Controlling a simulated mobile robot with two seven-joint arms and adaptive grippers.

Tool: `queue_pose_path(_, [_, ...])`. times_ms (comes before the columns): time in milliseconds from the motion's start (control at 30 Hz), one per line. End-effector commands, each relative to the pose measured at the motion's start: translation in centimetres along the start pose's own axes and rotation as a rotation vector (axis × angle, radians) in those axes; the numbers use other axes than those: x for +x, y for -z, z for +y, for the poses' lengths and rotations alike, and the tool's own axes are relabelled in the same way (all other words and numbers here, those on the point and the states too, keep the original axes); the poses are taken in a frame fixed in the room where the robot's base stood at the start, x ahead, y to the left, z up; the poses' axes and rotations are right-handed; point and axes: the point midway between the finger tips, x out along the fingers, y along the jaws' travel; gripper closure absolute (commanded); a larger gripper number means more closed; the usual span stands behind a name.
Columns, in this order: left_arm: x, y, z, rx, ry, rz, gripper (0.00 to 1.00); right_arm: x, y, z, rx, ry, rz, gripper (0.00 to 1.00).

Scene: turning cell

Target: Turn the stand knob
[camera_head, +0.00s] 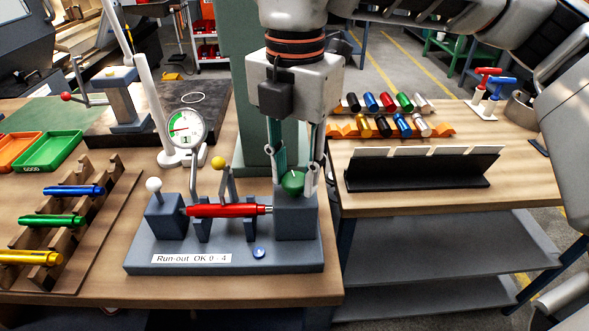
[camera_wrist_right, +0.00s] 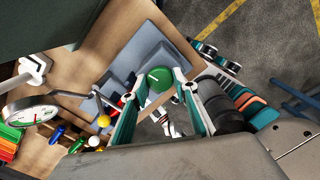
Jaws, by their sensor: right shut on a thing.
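The stand (camera_head: 225,256) is a grey-blue block fixture with a label reading "Run-out OK 0 - 4". A red cylindrical part (camera_head: 228,210) lies across it. The green stand knob (camera_head: 292,182) sits on the right block; it also shows in the right wrist view (camera_wrist_right: 159,77). My right gripper (camera_head: 294,190) points down over that block, with its fingers on either side of the knob and shut on it. In the right wrist view its fingertips (camera_wrist_right: 160,80) flank the knob. My left gripper is not in view.
A dial gauge (camera_head: 187,128) stands behind the fixture. A wooden rack (camera_head: 85,235) with coloured cylinders is at left, near green and orange trays (camera_head: 48,151). On the right table are a black card holder (camera_head: 420,172) and a rack of coloured cylinders (camera_head: 392,127).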

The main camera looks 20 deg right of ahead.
Motion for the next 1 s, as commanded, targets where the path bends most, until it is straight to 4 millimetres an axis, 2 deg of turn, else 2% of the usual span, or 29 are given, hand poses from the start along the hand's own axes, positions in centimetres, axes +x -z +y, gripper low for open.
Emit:
queue_pose_path(200, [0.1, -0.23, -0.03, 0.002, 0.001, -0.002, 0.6, -0.02, -0.04, 0.07, 0.189, -0.002, 0.0, 0.93])
queue_pose_path(500, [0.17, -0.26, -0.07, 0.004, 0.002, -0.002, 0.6, -0.05, -0.02, 0.04, 0.374, -0.002, 0.001, 0.93])
queue_pose_path(1000, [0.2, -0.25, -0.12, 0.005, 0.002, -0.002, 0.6, -0.09, -0.02, 0.05, 0.465, -0.003, 0.0, 0.93])
